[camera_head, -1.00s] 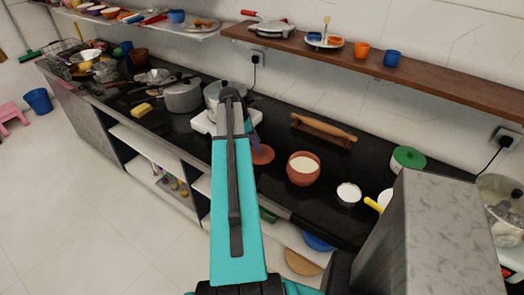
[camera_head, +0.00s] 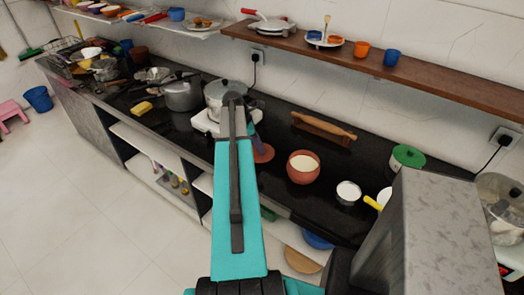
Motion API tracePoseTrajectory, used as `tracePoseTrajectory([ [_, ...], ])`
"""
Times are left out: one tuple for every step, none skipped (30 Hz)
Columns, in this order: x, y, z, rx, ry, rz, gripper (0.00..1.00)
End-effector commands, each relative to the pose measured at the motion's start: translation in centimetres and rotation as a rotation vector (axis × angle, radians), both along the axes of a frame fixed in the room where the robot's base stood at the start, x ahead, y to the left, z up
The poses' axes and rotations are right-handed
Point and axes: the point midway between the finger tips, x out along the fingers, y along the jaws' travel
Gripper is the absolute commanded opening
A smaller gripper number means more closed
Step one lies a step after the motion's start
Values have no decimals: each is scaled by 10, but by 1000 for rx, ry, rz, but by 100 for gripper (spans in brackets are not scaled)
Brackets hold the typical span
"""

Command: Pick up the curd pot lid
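The curd pot (camera_head: 303,168) is a round terracotta pot holding white curd, standing uncovered on the black counter. A flat reddish-brown disc, which looks like its lid (camera_head: 265,154), lies on the counter to the left of the pot. My teal arm reaches over the counter and covers the left part of the lid. A small greyish-purple part, seemingly the end of my gripper (camera_head: 257,142), shows just beside the arm at the lid. My arm hides most of the gripper, so I cannot see whether its fingers are apart or touch the lid.
A rolling pin on a board (camera_head: 323,130) lies behind the pot. A small white-filled metal bowl (camera_head: 348,192) and a green-lidded container (camera_head: 407,159) stand to the right. A steel pot (camera_head: 226,96) on a white stove is behind my arm. A wooden shelf (camera_head: 400,69) hangs above.

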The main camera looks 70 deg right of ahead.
Motion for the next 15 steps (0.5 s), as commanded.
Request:
tracePoseTrajectory([
  [0,0,0,0,0,0,18],
  [0,0,0,0,0,0,13],
  [0,0,0,0,0,0,6],
  [0,0,0,0,0,0,1],
  [0,0,0,0,0,0,0],
  [0,0,0,0,0,0,0],
  [0,0,0,0,0,0,0],
  [0,0,0,0,0,0,0],
  [0,0,0,0,0,0,0],
  [0,0,0,0,0,0,0],
  [0,0,0,0,0,0,0],
  [0,0,0,0,0,0,0],
  [0,0,0,0,0,0,0],
  [0,0,1,0,0,0,0],
  [0,0,1,0,0,0,0],
])
